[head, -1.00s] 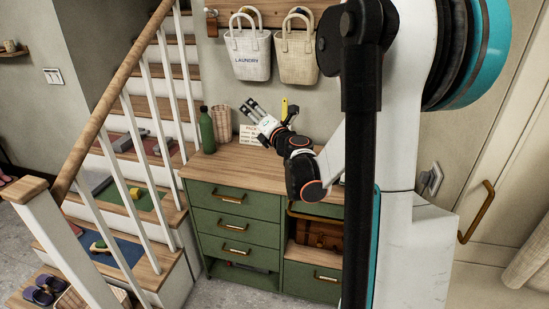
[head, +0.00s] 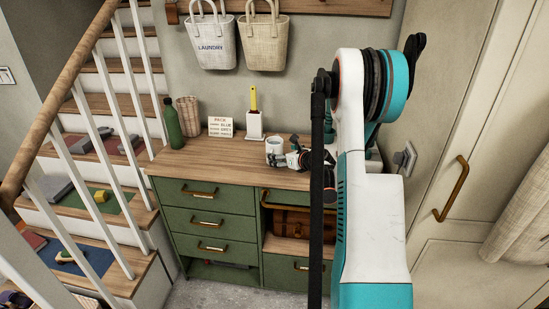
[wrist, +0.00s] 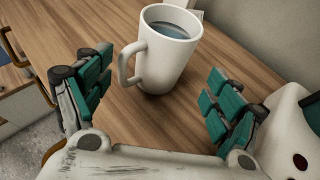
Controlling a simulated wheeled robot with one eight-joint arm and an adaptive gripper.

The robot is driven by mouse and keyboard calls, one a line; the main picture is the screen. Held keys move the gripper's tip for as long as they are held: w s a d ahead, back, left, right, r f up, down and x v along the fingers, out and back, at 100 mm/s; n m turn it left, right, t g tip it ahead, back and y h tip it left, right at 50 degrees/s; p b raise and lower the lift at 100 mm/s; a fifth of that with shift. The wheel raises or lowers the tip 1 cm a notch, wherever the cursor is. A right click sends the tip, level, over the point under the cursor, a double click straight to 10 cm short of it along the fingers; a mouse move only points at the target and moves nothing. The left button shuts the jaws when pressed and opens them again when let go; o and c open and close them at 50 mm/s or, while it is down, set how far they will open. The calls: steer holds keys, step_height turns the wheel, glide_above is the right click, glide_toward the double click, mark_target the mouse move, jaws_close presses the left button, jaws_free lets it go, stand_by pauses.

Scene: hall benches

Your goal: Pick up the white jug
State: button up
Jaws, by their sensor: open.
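The white jug (wrist: 167,62) stands upright on the wooden top of the green cabinet, with dark liquid or a dark inside showing at its mouth. Its handle points left in the wrist view. In the head view the jug (head: 275,149) is partly hidden by my gripper (head: 294,160). In the wrist view my gripper (wrist: 158,100) is open, with one teal-padded finger to the left of the jug and one to the right. The jug is a little beyond the fingers, and neither finger appears to touch it.
A green bottle (head: 173,123), a woven cup (head: 189,116), a lettered card (head: 221,127) and a white holder with a yellow-handled tool (head: 254,122) stand at the back of the cabinet top (head: 200,160). Two bags (head: 211,42) hang above. Stairs with a railing lie left.

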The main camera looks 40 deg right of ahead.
steer(key=shift+x, duration=1)
steer(key=b+x, duration=0.2)
steer(key=x, duration=0.3)
steer(key=shift+f+b, duration=0.2)
steer(key=shift+b, duration=0.1)
steer(key=shift+r, duration=0.1)
steer(key=c, duration=1.4)
